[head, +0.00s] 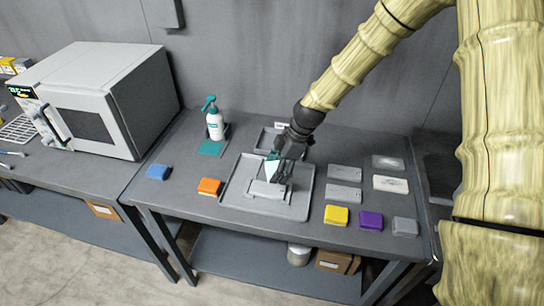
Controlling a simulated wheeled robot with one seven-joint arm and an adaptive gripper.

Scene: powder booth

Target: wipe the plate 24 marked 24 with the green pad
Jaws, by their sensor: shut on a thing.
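My gripper (282,172) is over the grey tray (230,193) in the middle of the table, pointing down. It is shut on a small teal-green piece with a pale face, which looks like the green pad (271,167); my fingers partly cover it. Just below is a light grey plate (266,189) lying in the tray. I cannot tell whether the pad touches it. Several pale grey plates lie to the right, such as this one (345,172). Their markings are too small to read, so I cannot tell which is plate 24.
A spray bottle (214,123) stands behind a teal patch (211,149). A smaller tray (264,138) is behind my gripper. A microwave-like box (100,98) stands left.

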